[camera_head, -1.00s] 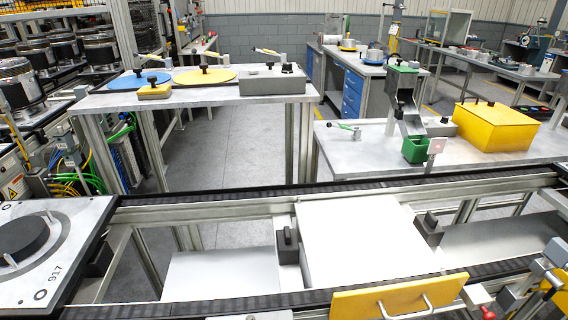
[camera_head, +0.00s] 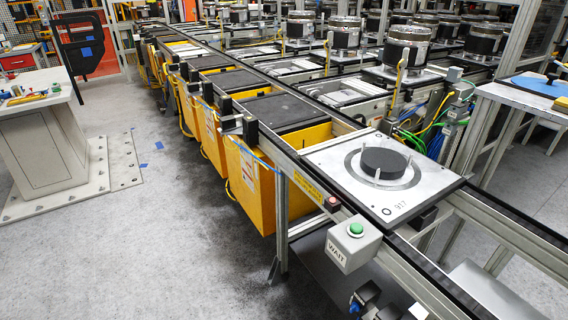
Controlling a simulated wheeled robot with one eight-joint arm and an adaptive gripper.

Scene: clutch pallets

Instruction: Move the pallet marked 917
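The pallet marked 917 (camera_head: 340,150) is a flat, light grey square plate with a dark round disc (camera_head: 385,163) at its middle and the number near its right corner. It lies across the two rails of the conveyor (camera_head: 462,204), right of centre in the head view. Thin upright pins stand around the disc. My gripper is not in view.
A grey box with a green button (camera_head: 355,229), labelled WAIT, is on the near rail beside the pallet. Yellow bins (camera_head: 250,185) line the conveyor to the left. Pallets with metal cylinders (camera_head: 407,50) stand behind. A grey pedestal table (camera_head: 45,140) is at left; the floor between is clear.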

